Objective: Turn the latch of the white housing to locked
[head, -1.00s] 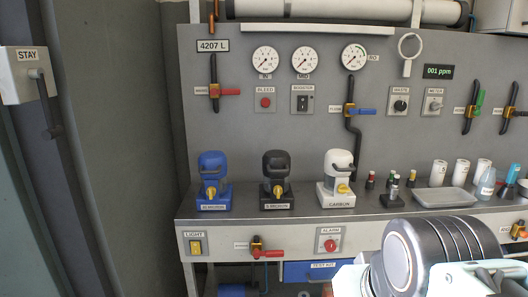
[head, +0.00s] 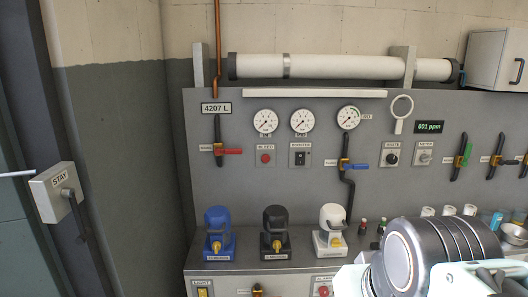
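The latch's exact angle is too small to tell. Its label is partly hidden. My arm (head: 440,255) fills the lower right of the head view, to the right of the white housing and nearer the camera.
A blue housing (head: 218,228) and a black housing (head: 275,227) stand left of the white one. Small bottles (head: 362,227) stand just right of it. Gauges (head: 302,121) and valves line the grey panel behind. A STAY lever box (head: 52,193) is at far left.

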